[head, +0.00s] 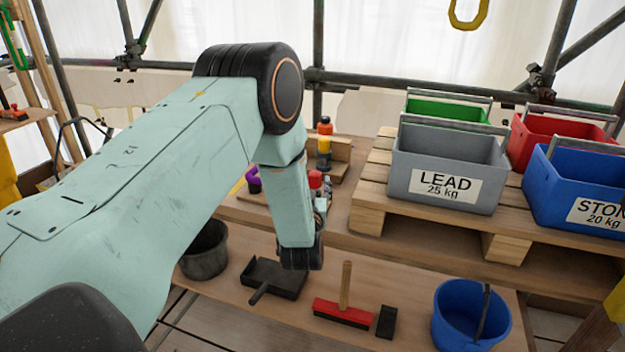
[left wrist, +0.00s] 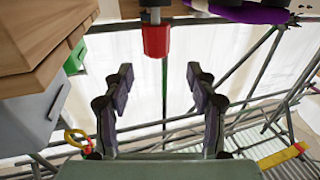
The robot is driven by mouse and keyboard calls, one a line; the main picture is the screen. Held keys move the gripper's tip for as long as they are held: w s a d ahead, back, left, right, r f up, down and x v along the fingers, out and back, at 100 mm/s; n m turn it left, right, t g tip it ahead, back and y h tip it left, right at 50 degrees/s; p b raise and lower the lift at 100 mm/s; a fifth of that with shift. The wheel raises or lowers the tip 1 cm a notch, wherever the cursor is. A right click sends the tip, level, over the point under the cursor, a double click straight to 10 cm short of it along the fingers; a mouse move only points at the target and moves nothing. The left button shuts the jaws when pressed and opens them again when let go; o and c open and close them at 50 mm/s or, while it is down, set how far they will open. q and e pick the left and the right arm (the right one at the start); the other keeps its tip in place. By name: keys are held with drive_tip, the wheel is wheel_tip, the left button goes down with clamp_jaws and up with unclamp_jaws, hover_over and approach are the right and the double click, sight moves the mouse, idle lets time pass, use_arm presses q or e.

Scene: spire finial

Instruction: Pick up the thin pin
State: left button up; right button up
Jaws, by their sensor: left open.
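A red-topped piece (head: 316,180) stands on the bench beyond my left forearm; it also shows in the left wrist view as a red cylinder (left wrist: 155,40) on a grey shaft. My left gripper is open and empty in the left wrist view (left wrist: 159,75), with the red cylinder just beyond its fingertips and roughly centred. In the head view the gripper is mostly hidden by my arm. A purple piece (head: 253,180) and a yellow-and-black piece with an orange top (head: 324,145) stand nearby. I cannot tell which piece is the thin pin. My right gripper is not in view.
A grey LEAD bin (head: 447,165) stands on a wooden pallet (head: 370,190) to the right, with green, red and blue bins. In front lie a dark dustpan (head: 285,275), a red brush (head: 343,313), a black block (head: 386,321) and a blue bucket (head: 455,325).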

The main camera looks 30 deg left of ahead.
sight(315, 177)
use_arm(q)
drive_tip(key=x, duration=0.3)
drive_tip(key=b+x, duration=0.1)
drive_tip(key=x, duration=0.1)
drive_tip(key=shift+w+d+f, duration=0.2)
drive_tip(key=shift+w+f, duration=0.15)
drive_tip(key=shift+w+a+r, duration=0.15)
drive_tip(key=shift+a, duration=0.25)
drive_tip(key=shift+w+d, duration=0.15)
drive_tip(key=shift+w, duration=0.15)
drive_tip(key=shift+c, duration=0.4)
drive_tip(key=c, duration=1)
clamp_jaws()
